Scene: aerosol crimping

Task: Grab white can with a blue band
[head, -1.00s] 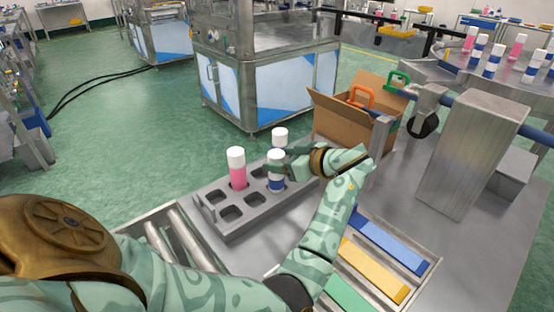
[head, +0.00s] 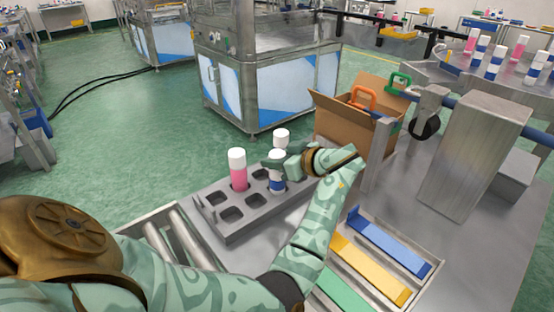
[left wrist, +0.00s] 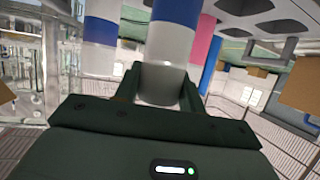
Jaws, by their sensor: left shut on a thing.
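A white can with a blue band (head: 277,185) stands upright in a pocket of the grey tray (head: 232,228). My left gripper (head: 278,160) reaches in from the right side of the tray and is shut on this can near its white top. In the left wrist view the held can (left wrist: 168,50) sits between the two dark fingers (left wrist: 160,88), its blue band beyond them. A second white-topped can (head: 281,136) stands just behind it; a blue-banded can also shows in the left wrist view (left wrist: 100,35). My right gripper is out of view.
A pink can with a white top (head: 238,172) stands left of the held can in the tray. Several front pockets are empty. A cardboard box (head: 343,123) stands behind right. Blue, yellow and green bars (head: 370,270) lie in a tray at the front right.

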